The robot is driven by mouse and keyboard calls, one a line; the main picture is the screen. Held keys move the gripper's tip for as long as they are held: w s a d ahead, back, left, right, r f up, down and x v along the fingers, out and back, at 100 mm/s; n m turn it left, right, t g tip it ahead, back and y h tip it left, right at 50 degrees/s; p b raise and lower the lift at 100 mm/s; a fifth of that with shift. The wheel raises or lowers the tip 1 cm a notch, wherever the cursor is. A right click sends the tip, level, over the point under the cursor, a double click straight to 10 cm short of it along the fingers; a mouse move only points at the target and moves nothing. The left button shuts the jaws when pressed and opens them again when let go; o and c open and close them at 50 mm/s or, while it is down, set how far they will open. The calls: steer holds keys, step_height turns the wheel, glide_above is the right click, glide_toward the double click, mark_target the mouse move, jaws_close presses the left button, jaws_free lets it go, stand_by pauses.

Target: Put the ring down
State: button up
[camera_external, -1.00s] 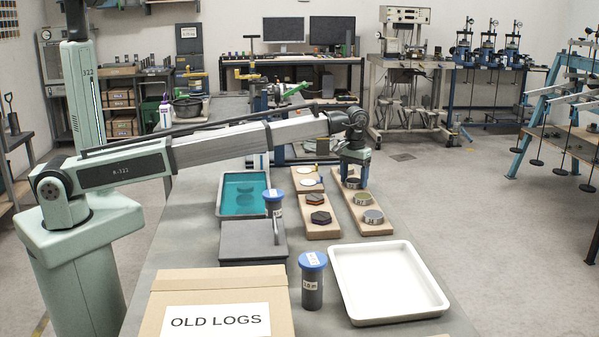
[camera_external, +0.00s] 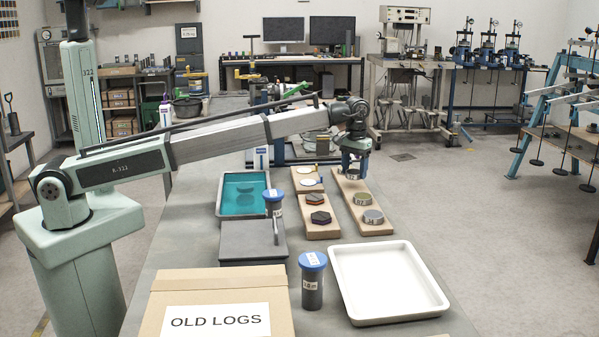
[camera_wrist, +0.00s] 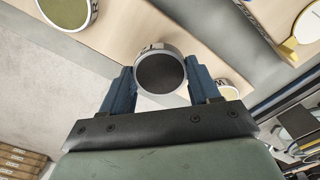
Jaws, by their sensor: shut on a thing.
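My gripper (camera_external: 355,172) is over the far end of the right-hand wooden board (camera_external: 349,187). In the wrist view my gripper (camera_wrist: 160,82) has its two blue fingers on either side of a round ring (camera_wrist: 160,73) with a silver rim and a dark face. The fingers are shut on it. In the external view the ring is small and partly hidden by the fingers. It seems to be a little above the board, but the gap is hard to judge.
An olive disc (camera_external: 362,199) and a grey disc (camera_external: 373,216) sit nearer on the same board. Another board (camera_external: 320,232) with hexagonal pieces stands to its left. A white tray (camera_external: 440,300), a blue-lidded jar (camera_external: 312,285) and a teal tray (camera_external: 220,210) are nearby.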

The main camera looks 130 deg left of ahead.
step_height(320, 180, up, 7)
steer(key=shift+f, duration=0.1)
steer(key=w+d+r+m, duration=0.3)
steer(key=w+d, duration=1)
steer(key=d, duration=0.5)
steer(key=w+d+r+m, duration=0.2)
steer(key=w+d+m, duration=0.1)
steer(key=w+d, duration=1.35)
step_height(320, 180, up, 7)
steer(key=m, duration=1.2)
glide_above(250, 302)
steer(key=shift+f, duration=4.85)
